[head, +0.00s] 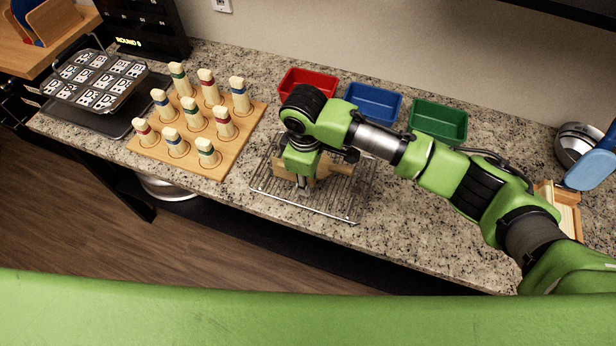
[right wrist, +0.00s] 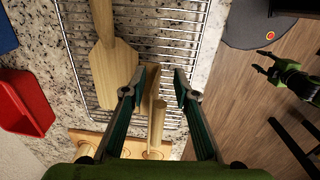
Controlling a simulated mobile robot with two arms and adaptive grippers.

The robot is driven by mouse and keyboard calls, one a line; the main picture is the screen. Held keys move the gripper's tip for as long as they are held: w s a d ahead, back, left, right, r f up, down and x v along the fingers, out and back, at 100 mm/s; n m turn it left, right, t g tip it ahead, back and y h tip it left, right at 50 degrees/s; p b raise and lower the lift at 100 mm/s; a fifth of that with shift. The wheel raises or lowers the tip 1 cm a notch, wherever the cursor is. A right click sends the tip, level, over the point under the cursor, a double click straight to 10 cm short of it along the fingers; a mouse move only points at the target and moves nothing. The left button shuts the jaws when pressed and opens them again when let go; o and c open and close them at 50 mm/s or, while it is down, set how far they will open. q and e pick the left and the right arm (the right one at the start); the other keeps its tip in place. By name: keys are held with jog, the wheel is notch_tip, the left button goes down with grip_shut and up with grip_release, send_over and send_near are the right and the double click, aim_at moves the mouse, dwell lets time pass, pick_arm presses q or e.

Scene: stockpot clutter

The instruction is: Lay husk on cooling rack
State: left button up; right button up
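My right gripper (head: 303,184) points down over the wire cooling rack (head: 342,208). In the right wrist view its two fingers (right wrist: 153,84) are apart, with a slim wooden piece (right wrist: 158,120) between them; I see no firm contact on both sides. A pale wooden paddle-shaped piece (right wrist: 112,72) lies over the rack (right wrist: 190,30) beside the left finger. Wood (head: 325,165) also shows on the rack in the head view, partly hidden by my gripper. I cannot tell which piece is the husk. My left gripper (right wrist: 262,61) shows in the right wrist view, fingers apart and empty over the floor.
A wooden board (head: 222,160) with several banded pegs stands left of the rack. Behind are red (head: 306,84), blue (head: 373,102) and green (head: 438,121) trays. A dark tray with white tiles (head: 95,78) is far left.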

jog(key=r, duration=0.3)
jog(key=r+b, duration=0.1)
jog(key=r, duration=0.3)
jog(key=r+b, duration=0.1)
jog(key=r, duration=0.3)
jog(key=shift+s+a, duration=0.2)
jog(key=shift+s, duration=0.15)
jog(key=shift+s+r+b, duration=0.1)
jog(key=shift+r+b, duration=0.2)
jog(key=shift+r, duration=0.35)
